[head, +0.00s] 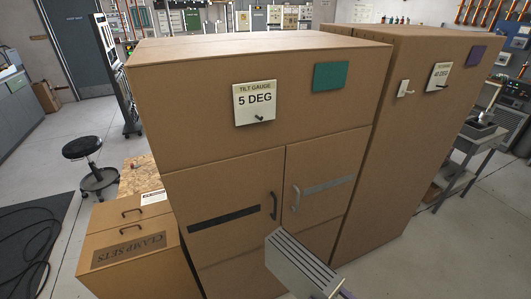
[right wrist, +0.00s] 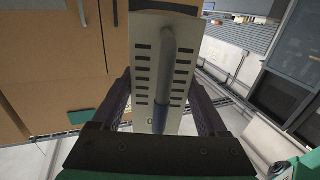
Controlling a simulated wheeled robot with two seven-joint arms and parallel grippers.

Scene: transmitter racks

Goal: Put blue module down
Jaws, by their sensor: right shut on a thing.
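A pale grey module (head: 300,266) with dark slots along its side is at the bottom centre of the head view, in front of the tall cardboard-brown cabinet. In the right wrist view the module (right wrist: 145,88) shows a cream face with two rows of black slots and a grey handle, bluish at its lower end (right wrist: 161,118). No other blue module shows. My right gripper (right wrist: 160,82) is shut on the module, with one dark purple finger on each side. Its fingers' exact contact is hidden. My left gripper is out of view.
The brown cabinet (head: 225,170) labelled "5 DEG" fills the middle; a second cabinet (head: 415,120) labelled "40 DEG" stands to its right. A low "CLAMP SETS" cabinet (head: 125,215), a black stool (head: 85,147) and a cable on a mat are at left. A grey trolley (head: 465,140) stands at right. Floor at lower right is clear.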

